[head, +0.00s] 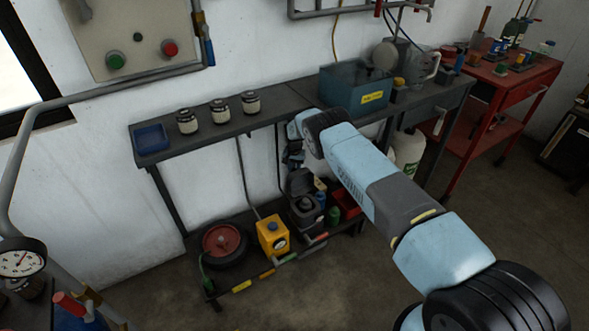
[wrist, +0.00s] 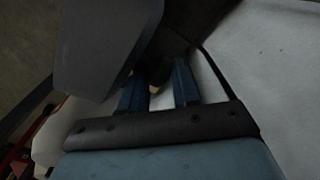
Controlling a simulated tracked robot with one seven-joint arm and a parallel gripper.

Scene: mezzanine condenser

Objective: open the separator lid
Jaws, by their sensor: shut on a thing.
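My gripper (head: 293,158) is under the front of the bench in the head view, at the end of my pale blue arm. In the wrist view its two blue fingers (wrist: 158,82) are close together around a small dark and tan piece (wrist: 158,70), mostly hidden. A grey unit (head: 306,208) with a tilted dark grey top (head: 299,182) stands on the low shelf just below my gripper. It may be the separator and its lid; I cannot tell for certain. A large dark grey panel (wrist: 105,45) fills the upper left of the wrist view.
The bench (head: 285,120) carries a blue tray (head: 150,137), several jars and a teal box (head: 355,88). On the low shelf are a yellow unit (head: 272,236), a red bin (head: 346,203) and a green bottle (head: 333,215). A red cart (head: 490,100) stands right. Floor in front is clear.

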